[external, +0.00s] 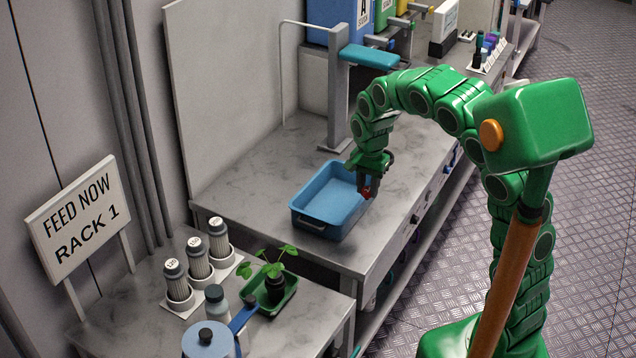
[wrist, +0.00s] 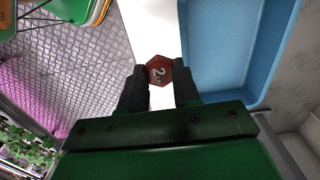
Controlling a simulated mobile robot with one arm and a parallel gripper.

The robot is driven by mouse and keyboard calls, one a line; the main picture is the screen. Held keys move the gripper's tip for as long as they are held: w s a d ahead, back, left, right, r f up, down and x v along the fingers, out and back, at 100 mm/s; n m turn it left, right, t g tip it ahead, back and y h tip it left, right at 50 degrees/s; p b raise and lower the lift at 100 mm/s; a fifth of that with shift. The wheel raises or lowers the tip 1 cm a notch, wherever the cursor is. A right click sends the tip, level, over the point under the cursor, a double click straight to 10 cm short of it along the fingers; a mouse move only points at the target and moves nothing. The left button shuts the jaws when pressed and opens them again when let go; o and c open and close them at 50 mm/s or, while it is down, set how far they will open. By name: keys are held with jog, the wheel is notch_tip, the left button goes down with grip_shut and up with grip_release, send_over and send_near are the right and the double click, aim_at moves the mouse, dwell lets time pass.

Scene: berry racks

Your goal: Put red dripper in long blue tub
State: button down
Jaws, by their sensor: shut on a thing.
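The red dripper (wrist: 159,71) is a small hexagonal piece marked with a 2. My gripper (wrist: 160,90) is shut on it, with one dark finger at each side. In the external view my gripper (external: 371,172) hangs at the right side of the long blue tub, and the red dripper (external: 367,191) shows at its fingertips. The long blue tub (external: 316,222) stands on the grey bench. In the wrist view the tub (wrist: 222,88) lies to the right of the dripper, and a pale strip of bench lies under the dripper. The dripper's exact height above the bench cannot be told.
A grey post with a blue top (external: 370,56) stands behind the tub. The bench left of the tub is clear.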

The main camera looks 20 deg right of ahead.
jog(key=shift+w+a+f, duration=0.8)
jog(key=shift+w+f, duration=0.8)
jog(key=shift+w, duration=0.55)
jog(key=shift+w+a+f, duration=0.75)
jog(key=shift+w+f, duration=0.9)
jog(key=shift+w, duration=0.5)
jog(key=shift+w+a+f, duration=0.8)
jog(key=shift+w+f, duration=0.8)
jog(key=shift+w, duration=0.55)
jog(key=shift+w+a+f, duration=0.1)
jog(key=shift+w+f, duration=0.05)
jog(key=shift+f, duration=1.5)
jog(key=shift+f, duration=0.15)
jog(key=c, duration=0.8)
grip_release()
